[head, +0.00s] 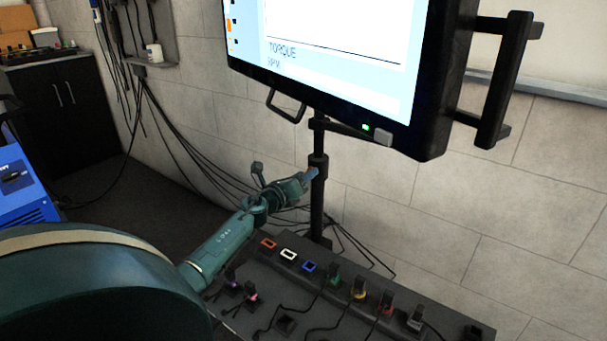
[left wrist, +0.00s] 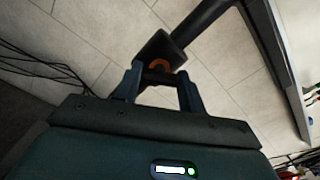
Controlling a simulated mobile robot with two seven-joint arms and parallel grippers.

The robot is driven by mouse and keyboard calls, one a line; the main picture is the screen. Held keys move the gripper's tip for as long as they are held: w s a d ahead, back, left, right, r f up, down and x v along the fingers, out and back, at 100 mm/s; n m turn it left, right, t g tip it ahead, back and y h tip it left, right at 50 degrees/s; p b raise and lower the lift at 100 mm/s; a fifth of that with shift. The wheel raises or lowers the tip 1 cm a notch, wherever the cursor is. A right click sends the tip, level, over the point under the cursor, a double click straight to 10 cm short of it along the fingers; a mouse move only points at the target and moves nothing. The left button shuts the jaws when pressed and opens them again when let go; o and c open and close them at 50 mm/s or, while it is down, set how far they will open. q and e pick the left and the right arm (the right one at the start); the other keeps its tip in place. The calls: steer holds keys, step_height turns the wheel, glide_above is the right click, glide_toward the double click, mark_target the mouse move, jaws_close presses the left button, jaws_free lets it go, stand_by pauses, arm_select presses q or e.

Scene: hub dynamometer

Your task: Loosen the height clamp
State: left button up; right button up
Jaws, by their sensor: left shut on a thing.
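The height clamp (head: 319,161) is a dark collar on the black upright pole (head: 317,215) below the big screen. In the left wrist view the clamp (left wrist: 160,47) shows as a dark block with an orange ring (left wrist: 158,66) on its near face. My left gripper (head: 310,174) reaches the clamp from the left. In the wrist view its two blue-grey fingers (left wrist: 161,84) stand on either side of a dark knob (left wrist: 157,78) in front of the orange ring, and are shut on it. The fingers partly hide the knob in the head view. My right gripper is not in view.
The large screen (head: 340,40) with a side handle (head: 503,80) hangs above the clamp. A dark panel with several coloured connectors (head: 359,290) and cables lies below. Loose cables (head: 190,150) run along the tiled wall. A blue machine (head: 20,190) stands at left.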

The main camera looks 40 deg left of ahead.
arm_select(q)
steer(key=n+p, duration=0.3)
steer(key=n, duration=0.7)
steer(key=shift+f+n, duration=0.1)
steer(key=shift+n, duration=0.2)
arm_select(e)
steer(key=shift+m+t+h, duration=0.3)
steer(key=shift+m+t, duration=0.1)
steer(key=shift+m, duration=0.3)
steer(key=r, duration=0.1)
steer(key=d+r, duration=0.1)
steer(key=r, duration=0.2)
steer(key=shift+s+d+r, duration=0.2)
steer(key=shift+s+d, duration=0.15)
arm_select(q)
steer(key=shift+p, duration=0.3)
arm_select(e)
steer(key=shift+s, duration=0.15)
arm_select(q)
steer(key=o, duration=0.9)
steer(key=shift+o, duration=0.4)
steer(key=shift+s, duration=0.1)
